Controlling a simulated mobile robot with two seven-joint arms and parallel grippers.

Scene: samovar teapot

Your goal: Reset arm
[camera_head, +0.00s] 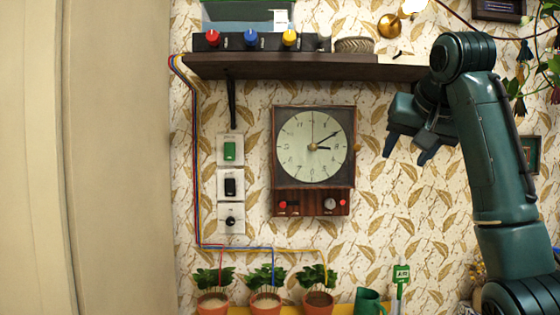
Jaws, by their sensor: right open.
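My right arm (502,170) rises from the lower right and bends at the top. My right gripper (408,148) hangs below the right part of the wall shelf, to the right of the clock. Its two dark blue fingers are apart and nothing shows between them. My left gripper does not show in the view.
A dark shelf (300,68) carries a box with coloured knobs (251,40). Below hang a clock (313,147) and switches (230,150).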

